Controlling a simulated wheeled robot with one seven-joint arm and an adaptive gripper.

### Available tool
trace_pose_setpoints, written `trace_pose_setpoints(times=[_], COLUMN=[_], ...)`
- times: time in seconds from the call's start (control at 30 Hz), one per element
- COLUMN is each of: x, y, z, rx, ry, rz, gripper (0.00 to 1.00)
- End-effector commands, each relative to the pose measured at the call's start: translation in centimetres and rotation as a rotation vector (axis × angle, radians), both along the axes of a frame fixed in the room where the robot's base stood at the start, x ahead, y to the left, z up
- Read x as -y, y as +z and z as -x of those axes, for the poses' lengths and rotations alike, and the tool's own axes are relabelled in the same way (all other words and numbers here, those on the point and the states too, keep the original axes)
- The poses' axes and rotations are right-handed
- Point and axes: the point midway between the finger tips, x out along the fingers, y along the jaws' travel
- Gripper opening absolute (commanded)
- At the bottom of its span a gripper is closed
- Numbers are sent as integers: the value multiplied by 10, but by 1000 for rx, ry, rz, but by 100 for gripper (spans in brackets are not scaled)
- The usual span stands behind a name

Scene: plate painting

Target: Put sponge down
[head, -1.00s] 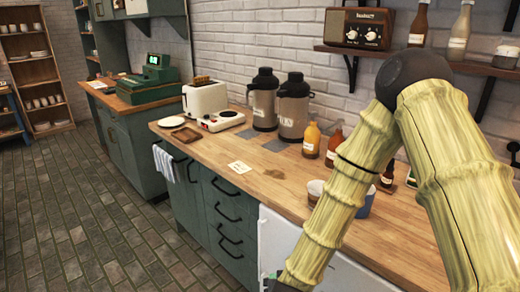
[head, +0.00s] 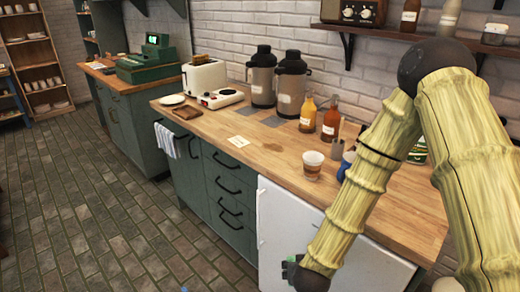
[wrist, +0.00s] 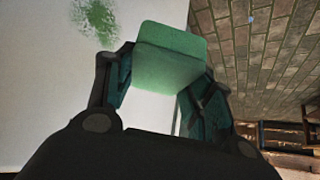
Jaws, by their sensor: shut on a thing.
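In the wrist view, my gripper (wrist: 165,72) is shut on a green block-shaped sponge (wrist: 172,52), held between its two dark teal fingers. Behind the sponge is a flat white surface (wrist: 40,90) with a speckled green smear (wrist: 95,22) on it. I cannot tell whether the sponge touches that surface. In the head view, my arm hangs down in front of the counter, and the sponge cannot be made out there.
The wooden counter (head: 255,160) holds a paper cup (head: 313,166), bottles (head: 331,119), flasks (head: 291,82) and a toaster (head: 204,75). Below is a white appliance (head: 285,225). Brick floor (head: 100,220) is open at left.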

Motion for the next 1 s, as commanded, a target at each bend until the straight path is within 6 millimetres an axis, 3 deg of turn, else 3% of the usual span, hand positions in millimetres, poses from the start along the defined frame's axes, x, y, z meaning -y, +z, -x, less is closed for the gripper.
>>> trace_pose_setpoints(times=[0.2,0.33,1.0], x=[40,55,62], y=[0,0,0], z=[2,4,5], rx=[-2,-3,-4], ry=[-4,-3,0], rz=[-1,-1,0], gripper=[43,43,43])
